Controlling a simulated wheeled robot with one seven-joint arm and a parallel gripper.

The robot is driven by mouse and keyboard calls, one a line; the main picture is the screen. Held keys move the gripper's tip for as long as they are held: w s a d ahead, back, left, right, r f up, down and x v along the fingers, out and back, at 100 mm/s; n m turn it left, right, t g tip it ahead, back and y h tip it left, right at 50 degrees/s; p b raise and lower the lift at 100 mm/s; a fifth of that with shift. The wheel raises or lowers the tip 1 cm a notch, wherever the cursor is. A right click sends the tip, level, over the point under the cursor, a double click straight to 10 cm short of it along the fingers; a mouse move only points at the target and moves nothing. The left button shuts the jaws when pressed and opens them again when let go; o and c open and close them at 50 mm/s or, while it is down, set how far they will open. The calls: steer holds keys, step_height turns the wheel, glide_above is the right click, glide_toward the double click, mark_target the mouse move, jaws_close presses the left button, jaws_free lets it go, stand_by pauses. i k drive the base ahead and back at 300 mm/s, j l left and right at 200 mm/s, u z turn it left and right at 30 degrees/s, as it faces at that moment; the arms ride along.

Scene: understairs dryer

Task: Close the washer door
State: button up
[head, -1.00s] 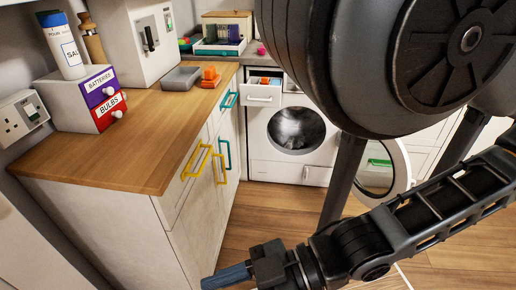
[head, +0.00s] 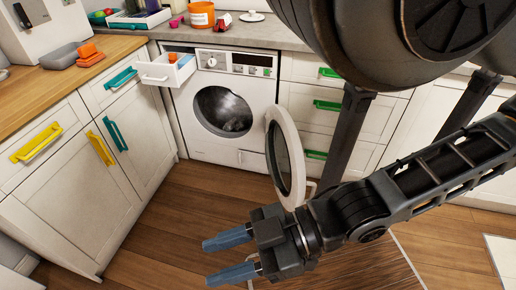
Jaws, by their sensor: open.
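The washer (head: 233,149) is a white front loader under the grey worktop, in the middle of the head view. Its round door (head: 286,155) has a white rim and dark glass. The door stands open, swung out to the right of the drum opening (head: 222,111), where something grey shows inside. My gripper (head: 229,257) is in front of the washer and lower in the picture, apart from the door. Its two blue-grey fingers are spread and empty, pointing left. My arm passes close to the door's lower edge in the picture; I cannot tell the gap in depth.
The detergent drawer (head: 166,72) is pulled out at the washer's upper left. Cabinets with yellow and teal handles (head: 116,134) stand on the left, and drawers with green handles (head: 328,105) on the right. Wooden floor (head: 190,205) in front of the washer is clear.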

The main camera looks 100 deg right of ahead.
mark_target(276, 114)
steer(key=k+z, duration=0.15)
steer(key=k, duration=0.35)
steer(key=k+l+z, duration=0.2)
steer(key=k, duration=0.35)
steer(key=k+l+z, duration=0.15)
steer(key=k, duration=0.35)
steer(key=z, duration=0.95)
steer(key=k+l+u, duration=0.55)
steer(key=i, duration=0.05)
